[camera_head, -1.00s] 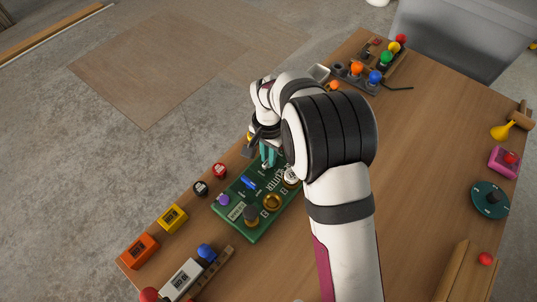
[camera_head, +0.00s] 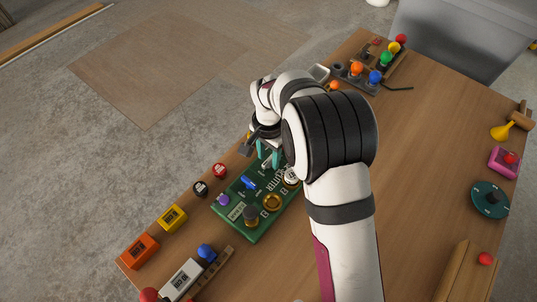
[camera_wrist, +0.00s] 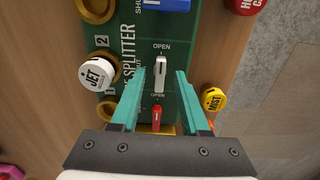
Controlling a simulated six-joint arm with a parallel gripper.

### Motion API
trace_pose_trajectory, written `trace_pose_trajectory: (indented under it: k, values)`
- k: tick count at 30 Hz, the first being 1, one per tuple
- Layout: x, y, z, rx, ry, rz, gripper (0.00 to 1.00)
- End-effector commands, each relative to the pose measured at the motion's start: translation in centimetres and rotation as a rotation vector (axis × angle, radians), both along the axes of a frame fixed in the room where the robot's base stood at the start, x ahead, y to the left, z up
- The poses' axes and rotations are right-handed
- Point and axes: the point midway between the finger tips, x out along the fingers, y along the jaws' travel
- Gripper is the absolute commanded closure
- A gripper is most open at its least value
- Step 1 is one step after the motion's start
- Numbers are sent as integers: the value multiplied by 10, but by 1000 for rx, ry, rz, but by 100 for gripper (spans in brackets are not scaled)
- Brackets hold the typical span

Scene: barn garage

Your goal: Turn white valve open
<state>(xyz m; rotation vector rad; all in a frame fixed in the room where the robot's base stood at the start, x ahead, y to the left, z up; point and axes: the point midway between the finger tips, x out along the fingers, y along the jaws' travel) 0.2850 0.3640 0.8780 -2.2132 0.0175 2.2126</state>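The white valve (camera_wrist: 159,78) is a small lever on the green splitter board (camera_wrist: 105,42). In the wrist view its handle stands lengthwise, in line with the OPEN label above it. My gripper (camera_wrist: 161,73) is open, with one teal finger on each side of the white valve and a visible gap to both. A red valve (camera_wrist: 156,118) with its own OPEN label sits below it, between the fingers. In the head view, my gripper (camera_head: 269,154) is over the far end of the board (camera_head: 233,208), partly hidden by my arm.
A white JET knob (camera_wrist: 97,73) is left of the fingers and a yellow MIST knob (camera_wrist: 213,98) right of them. A blue valve (camera_head: 248,182) sits nearby on the board. Several coloured knobs and blocks line the table (camera_head: 424,150) edges; its middle right is clear.

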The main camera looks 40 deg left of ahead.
Motion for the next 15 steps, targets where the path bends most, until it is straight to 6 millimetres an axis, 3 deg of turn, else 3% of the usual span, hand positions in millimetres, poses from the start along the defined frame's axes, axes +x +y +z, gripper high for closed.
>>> trace_pose_trajectory:
  k: [8, 11, 15]
  values:
    - [0, 0, 3, 0, 0, 1, 55]
    - [0, 1, 17, 2, -1, 0, 55]
    - [0, 1, 58, 5, -3, 0, 55]
